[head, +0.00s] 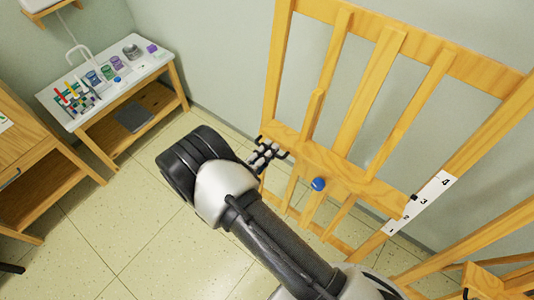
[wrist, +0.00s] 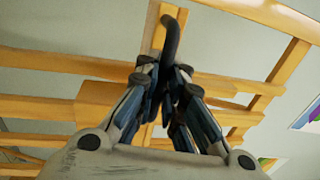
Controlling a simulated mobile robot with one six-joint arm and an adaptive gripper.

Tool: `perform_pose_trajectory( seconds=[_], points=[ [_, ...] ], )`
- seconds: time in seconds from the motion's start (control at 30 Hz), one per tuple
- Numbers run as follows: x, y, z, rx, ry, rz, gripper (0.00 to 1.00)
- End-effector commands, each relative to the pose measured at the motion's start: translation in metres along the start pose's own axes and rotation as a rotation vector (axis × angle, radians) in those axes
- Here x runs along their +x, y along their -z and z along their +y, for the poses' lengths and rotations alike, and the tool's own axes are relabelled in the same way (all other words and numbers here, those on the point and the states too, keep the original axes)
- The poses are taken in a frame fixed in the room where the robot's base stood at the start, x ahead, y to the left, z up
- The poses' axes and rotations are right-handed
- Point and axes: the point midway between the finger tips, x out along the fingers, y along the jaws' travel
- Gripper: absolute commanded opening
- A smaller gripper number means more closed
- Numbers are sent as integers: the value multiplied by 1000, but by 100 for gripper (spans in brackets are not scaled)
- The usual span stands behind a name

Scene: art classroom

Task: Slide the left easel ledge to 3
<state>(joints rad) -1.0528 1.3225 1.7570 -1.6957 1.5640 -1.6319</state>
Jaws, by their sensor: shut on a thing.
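The left easel (head: 362,80) is a wooden frame against the wall. Its ledge (head: 350,178) is a wooden bar across the uprights with a blue knob (head: 318,184) on its front. A white number strip (head: 433,189) with several numbers is on the right upright. A small black pointer (head: 411,197) at the ledge's right end sits beside the 3, as far as I can tell. My gripper (head: 274,153) is at the ledge's left end. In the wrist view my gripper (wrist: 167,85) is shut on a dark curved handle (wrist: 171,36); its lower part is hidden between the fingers.
Part of another wooden easel (head: 490,280) stands at the lower right. A white-topped table (head: 128,84) with jars and brushes is at the upper left, and a wooden cabinet (head: 30,150) at the left. The tiled floor (head: 130,220) between is clear.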

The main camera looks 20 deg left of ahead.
Motion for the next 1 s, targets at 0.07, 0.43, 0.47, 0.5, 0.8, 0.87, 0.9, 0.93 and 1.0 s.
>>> perform_pose_trajectory(
  seconds=[0.07, 0.43, 0.47, 0.5, 0.8, 0.87, 0.9, 0.93, 1.0],
  points=[
    [0, -1, -2, 1, 3, -2, 0],
    [0, -1, 0, 0, 0, -2, 19],
    [0, 0, 0, 0, 0, -2, 21],
    [0, 0, 0, 0, 0, -1, 23],
    [0, 0, 1, 0, -1, -1, 30],
    [0, 0, 1, 0, -1, -1, 30],
    [-1, 0, 1, 0, -1, -1, 30],
    [-2, 0, 1, 0, -1, -1, 30],
    [-6, 0, 1, 0, -1, -2, 30]
  ],
)
